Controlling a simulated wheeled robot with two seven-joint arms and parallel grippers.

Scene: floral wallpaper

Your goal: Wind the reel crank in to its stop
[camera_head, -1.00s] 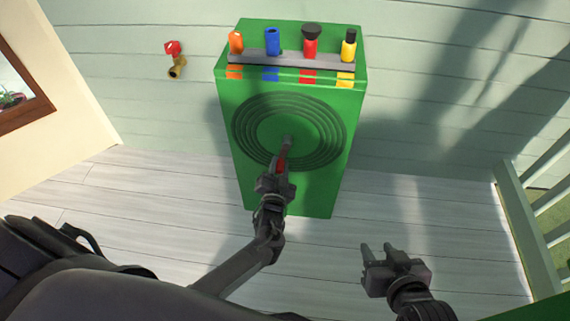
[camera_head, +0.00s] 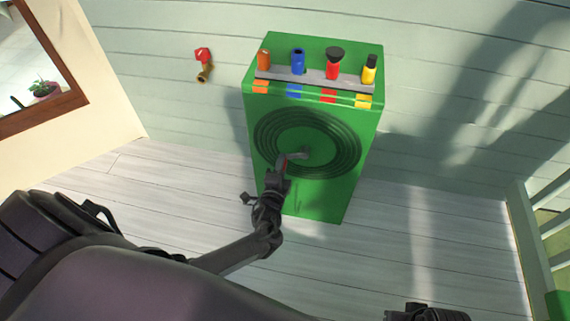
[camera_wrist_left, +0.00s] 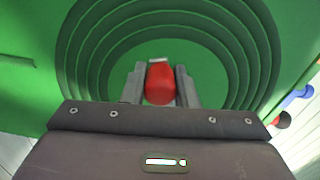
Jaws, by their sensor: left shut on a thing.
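The green reel box (camera_head: 350,195) stands on the floor against the wall, with dark ringed coils (camera_head: 345,150) on its front. A grey crank arm (camera_head: 296,155) points left and slightly down from the hub. Its red handle (camera_head: 282,163) is at the outer end. My left gripper (camera_head: 283,171) is shut on the red handle, partly hiding it. In the left wrist view the handle (camera_wrist_left: 160,86) sits between the two grey fingers. My right gripper (camera_head: 425,312) shows only in part at the bottom edge; its fingers cannot be made out.
A rack (camera_head: 315,82) on the box top holds orange, blue, red and yellow nozzles. A red-handled brass tap (camera_head: 204,68) is on the wall at left. A railing (camera_head: 545,220) stands at right. The floor right of the box is clear.

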